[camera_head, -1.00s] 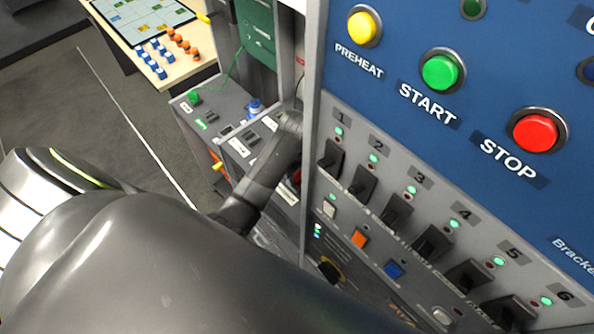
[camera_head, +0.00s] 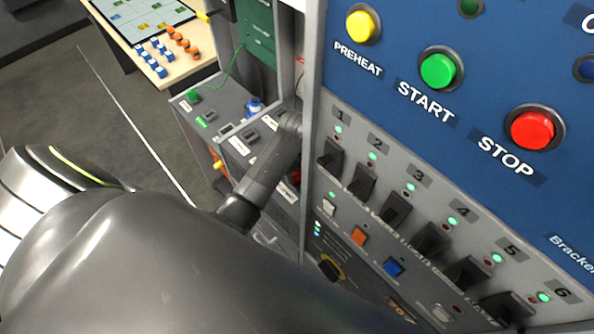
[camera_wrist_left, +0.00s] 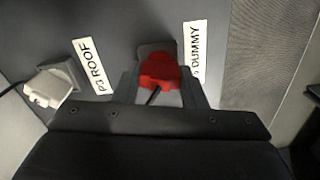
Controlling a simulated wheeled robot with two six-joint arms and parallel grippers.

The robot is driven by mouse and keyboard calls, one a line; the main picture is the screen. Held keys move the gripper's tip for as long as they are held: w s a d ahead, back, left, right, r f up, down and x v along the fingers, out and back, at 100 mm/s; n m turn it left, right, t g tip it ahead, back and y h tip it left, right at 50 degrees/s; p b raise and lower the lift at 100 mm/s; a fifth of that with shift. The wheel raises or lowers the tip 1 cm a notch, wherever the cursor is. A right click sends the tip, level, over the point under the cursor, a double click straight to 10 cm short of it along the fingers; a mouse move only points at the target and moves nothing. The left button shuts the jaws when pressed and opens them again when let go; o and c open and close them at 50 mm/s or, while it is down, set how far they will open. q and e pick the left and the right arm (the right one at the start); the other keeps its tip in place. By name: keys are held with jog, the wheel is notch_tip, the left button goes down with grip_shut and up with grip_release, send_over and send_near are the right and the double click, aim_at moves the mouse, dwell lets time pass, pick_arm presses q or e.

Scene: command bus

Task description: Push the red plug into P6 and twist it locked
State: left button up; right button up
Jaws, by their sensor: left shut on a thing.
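The red plug (camera_wrist_left: 158,71) is between the two fingers of my left gripper (camera_wrist_left: 161,86) in the left wrist view. The gripper is shut on it. A short dark cable hangs from the plug. The plug is at a grey socket plate beside a label ending in DUMMY (camera_wrist_left: 195,60); I cannot tell whether it is seated or turned. In the head view only a little of the red plug (camera_head: 295,176) shows behind my left arm, low beside the blue console. I cannot make out P6 on any label. My right gripper is not in view.
A white plug (camera_wrist_left: 45,88) with a dark cable sits at a grey socket left of the gripper, near a ROOF label (camera_wrist_left: 88,66). The blue and grey button console (camera_head: 440,150) stands close on the right. A table (camera_head: 150,50) with small blue and orange pieces is behind.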

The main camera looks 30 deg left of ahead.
pick_arm(q)
jog(key=shift+f+m, duration=0.1)
jog(key=shift+m, duration=0.6)
jog(key=m, duration=0.2)
jog(key=shift+a+m, duration=0.1)
jog(key=shift+m, duration=0.9)
jog(key=shift+m, duration=1)
jog(key=o, duration=1.1)
jog(key=shift+c, duration=0.2)
